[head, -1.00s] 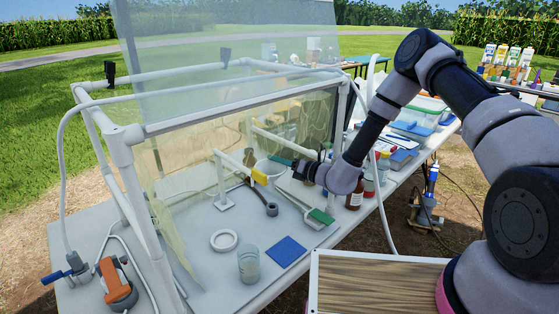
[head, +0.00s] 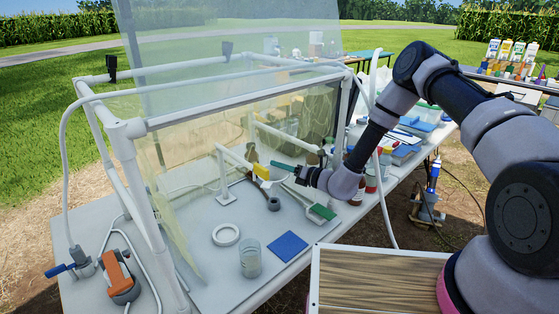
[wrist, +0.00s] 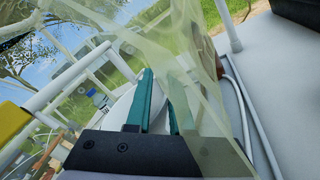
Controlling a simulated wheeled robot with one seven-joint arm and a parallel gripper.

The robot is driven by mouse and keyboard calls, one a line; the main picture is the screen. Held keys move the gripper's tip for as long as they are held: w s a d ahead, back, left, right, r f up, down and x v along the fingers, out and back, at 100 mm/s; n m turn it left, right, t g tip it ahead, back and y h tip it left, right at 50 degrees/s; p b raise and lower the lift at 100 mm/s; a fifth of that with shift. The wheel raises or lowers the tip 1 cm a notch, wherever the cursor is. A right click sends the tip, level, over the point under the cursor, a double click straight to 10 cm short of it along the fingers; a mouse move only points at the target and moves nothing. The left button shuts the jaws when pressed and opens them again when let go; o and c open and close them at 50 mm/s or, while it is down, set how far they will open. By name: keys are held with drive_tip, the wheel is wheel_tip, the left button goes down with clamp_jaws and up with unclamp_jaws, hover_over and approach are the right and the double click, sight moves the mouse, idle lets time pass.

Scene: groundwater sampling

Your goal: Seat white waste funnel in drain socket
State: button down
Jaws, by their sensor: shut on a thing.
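My gripper (head: 282,166) has teal fingers and reaches in from the right at the open side of the clear-walled enclosure, above the table. In the wrist view the fingers (wrist: 162,95) are close together. A pale white curved surface (wrist: 120,112) shows beside and between them; it looks like the white funnel, held in the jaws. In the head view I cannot make the funnel out. A white ring (head: 226,235) lies flat on the table; I cannot tell whether it is the drain socket. A dark round fitting (head: 273,204) lies behind it.
A white stand (head: 222,178) with a yellow-ended bar (head: 261,172) is close to my fingers. A clear beaker (head: 250,259), a blue pad (head: 288,246) and a green-ended tool (head: 322,212) are on the table. The white frame (head: 124,150) and clear sheets surround this area.

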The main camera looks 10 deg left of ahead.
sight(280, 178)
drive_tip(key=shift+f, duration=0.65)
drive_tip(key=shift+g, duration=0.3)
idle(0.9)
drive_tip(key=shift+f, duration=2)
drive_tip(key=c, duration=0.7)
unclamp_jaws()
drive_tip(key=shift+c, duration=0.2)
wheel_tip(280, 178, up, 10)
drive_tip(key=shift+r, duration=0.1)
